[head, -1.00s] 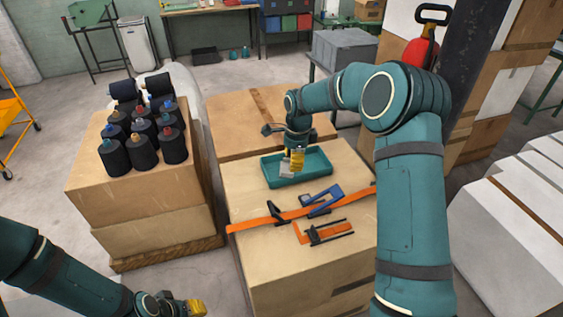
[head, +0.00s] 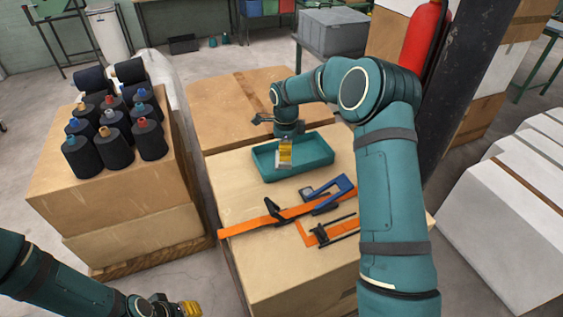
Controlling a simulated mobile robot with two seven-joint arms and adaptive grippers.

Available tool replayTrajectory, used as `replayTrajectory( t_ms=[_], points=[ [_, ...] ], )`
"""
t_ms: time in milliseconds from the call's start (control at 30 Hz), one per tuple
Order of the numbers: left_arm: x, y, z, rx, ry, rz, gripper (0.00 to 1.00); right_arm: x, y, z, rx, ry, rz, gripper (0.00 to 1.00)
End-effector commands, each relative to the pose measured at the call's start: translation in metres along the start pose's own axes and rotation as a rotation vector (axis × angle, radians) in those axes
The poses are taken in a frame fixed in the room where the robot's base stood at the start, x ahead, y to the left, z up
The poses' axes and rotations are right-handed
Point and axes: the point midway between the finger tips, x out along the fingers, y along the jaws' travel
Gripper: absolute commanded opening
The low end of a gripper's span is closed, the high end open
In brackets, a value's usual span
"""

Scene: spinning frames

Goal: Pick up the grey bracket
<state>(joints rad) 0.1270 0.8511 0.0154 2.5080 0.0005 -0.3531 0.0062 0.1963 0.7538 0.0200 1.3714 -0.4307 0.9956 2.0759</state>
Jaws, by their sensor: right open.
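My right gripper (head: 285,163) points down over the teal tray (head: 322,158), its yellow fingers at the tray's near left part. It is open. A small pale grey piece (head: 283,166) shows at its fingertips. It may be the grey bracket; I cannot tell whether it lies between the fingers, touches them or rests in the tray. Another small grey part (head: 306,193) lies on the box top beside a blue tool (head: 336,193); its shape is too small to make out. My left gripper (head: 190,309) is at the bottom edge, away from the box, its fingers cut off or unclear.
An orange strap with a black buckle (head: 272,211) crosses the box top, near an orange-and-black tool (head: 321,234). Dark thread cones (head: 115,141) crowd the left box. A dark pillar (head: 458,80) stands at right. The near box top (head: 265,265) is clear.

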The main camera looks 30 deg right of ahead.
Motion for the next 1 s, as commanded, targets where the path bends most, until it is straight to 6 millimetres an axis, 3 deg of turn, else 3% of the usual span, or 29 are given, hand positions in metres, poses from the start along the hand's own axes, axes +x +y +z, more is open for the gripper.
replayTrajectory(
  t_ms=[367, 633, 900, 933, 1000],
  points=[
    [0.004, -0.001, 0.002, 0.001, -0.004, 0.001, 0.34, 0.028, -0.001, 0.002, -0.001, 0.0, 0.001, 0.4],
    [0.009, -0.003, 0.004, 0.002, -0.009, 0.001, 0.34, 0.064, -0.004, 0.005, -0.001, 0.0, 0.001, 0.4],
    [0.009, -0.003, 0.004, 0.003, -0.01, 0.001, 0.34, 0.068, -0.005, 0.006, -0.001, -0.001, -0.001, 0.4],
    [0.009, -0.003, 0.004, 0.003, -0.01, 0.001, 0.34, 0.068, -0.005, 0.006, -0.001, -0.001, -0.001, 0.36],
    [0.009, -0.003, 0.004, 0.003, -0.01, 0.001, 0.34, 0.068, -0.005, 0.006, -0.001, -0.001, -0.001, 0.12]
  ],
)
